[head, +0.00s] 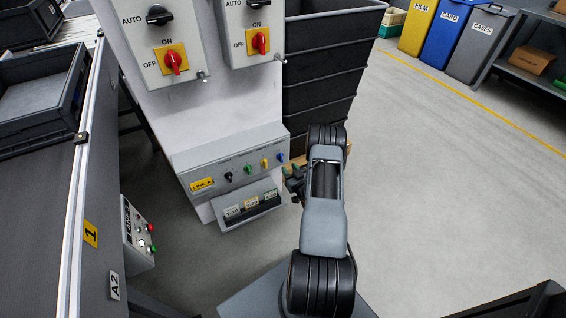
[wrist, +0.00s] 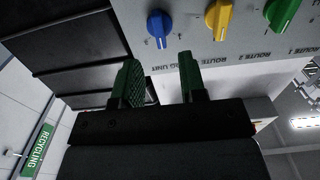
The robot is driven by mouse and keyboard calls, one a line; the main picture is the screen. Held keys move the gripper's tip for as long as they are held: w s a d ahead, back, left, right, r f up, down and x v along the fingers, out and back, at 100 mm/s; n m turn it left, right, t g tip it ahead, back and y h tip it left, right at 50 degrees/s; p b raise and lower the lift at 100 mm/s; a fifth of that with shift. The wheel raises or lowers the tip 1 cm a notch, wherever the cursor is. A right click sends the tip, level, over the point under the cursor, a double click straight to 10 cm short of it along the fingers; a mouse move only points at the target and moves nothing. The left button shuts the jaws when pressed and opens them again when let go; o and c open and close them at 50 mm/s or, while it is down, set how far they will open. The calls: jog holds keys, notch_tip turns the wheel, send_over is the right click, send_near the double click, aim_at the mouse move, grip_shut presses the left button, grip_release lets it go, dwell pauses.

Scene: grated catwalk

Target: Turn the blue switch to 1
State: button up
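The blue switch (head: 281,157) is the rightmost small knob on the grey LINE A control box (head: 235,160) in the head view. In the wrist view, which is turned upside down, the blue switch (wrist: 160,27) is at the top, just beyond the fingertips. Its setting is too small to read. My gripper (wrist: 162,72) has two green fingers spread apart with nothing between them. They point towards the panel and stay clear of the blue knob. In the head view my gripper (head: 294,180) is partly hidden by my arm, beside the box's right end.
Yellow (wrist: 220,16) and green (wrist: 284,12) knobs sit close beside the blue one; a black knob (head: 228,176) is further left. Below is a labelled tray (head: 250,206). Stacked dark crates (head: 320,70) stand behind my arm. Floor to the right is open.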

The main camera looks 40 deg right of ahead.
aim_at(282, 159)
jog(key=shift+w+d+b, duration=0.2)
jog(key=shift+w+b, duration=0.05)
jog(key=shift+w, duration=1.25)
jog(key=shift+w+d+b, duration=0.2)
jog(key=shift+w, duration=1.25)
grip_shut()
